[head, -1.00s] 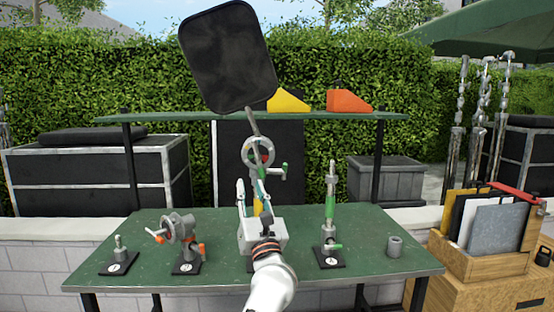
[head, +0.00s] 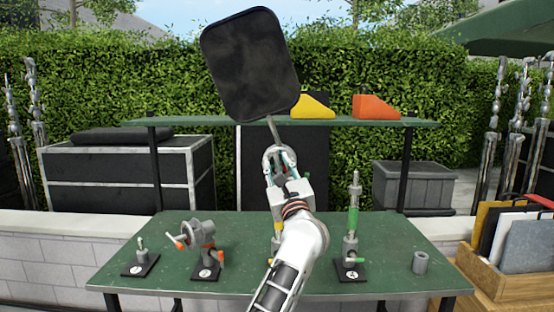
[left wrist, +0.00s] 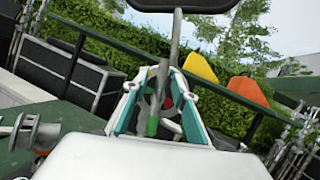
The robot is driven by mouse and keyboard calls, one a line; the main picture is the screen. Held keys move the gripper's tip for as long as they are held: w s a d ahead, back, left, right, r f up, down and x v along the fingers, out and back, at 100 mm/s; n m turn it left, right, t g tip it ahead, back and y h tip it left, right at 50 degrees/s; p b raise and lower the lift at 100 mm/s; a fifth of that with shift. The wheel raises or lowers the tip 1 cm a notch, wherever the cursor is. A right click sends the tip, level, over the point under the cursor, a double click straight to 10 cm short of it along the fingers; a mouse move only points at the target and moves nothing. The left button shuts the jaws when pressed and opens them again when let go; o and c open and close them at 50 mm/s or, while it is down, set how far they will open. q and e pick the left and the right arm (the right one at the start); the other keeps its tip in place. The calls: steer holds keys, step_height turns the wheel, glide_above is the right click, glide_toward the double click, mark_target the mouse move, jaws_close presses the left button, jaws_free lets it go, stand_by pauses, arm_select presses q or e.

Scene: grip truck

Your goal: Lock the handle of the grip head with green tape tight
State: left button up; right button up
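The grip head (head: 281,153) is a grey disc at the middle of the table, holding the rod (head: 273,130) of a black flag (head: 250,65). My left gripper (head: 280,165) is raised in front of it and covers its lower part. In the left wrist view, the teal-lined fingers (left wrist: 155,88) stand apart on either side of the grip head (left wrist: 163,103). A green-taped handle end (left wrist: 152,127) shows between them. I cannot tell whether a finger touches it. My right gripper is out of view.
A green-taped stand (head: 353,222) is to the right on the green table (head: 240,290), with a grey cylinder (head: 420,262) beyond it. An orange-handled grip head (head: 196,235) and a small stand (head: 141,262) are to the left. A shelf (head: 350,122) with yellow and orange wedges spans behind.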

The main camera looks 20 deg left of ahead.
arm_select(q)
steer(key=shift+w, duration=0.1)
steer(key=shift+r, duration=0.1)
steer(key=shift+s, duration=0.2)
jaws_close()
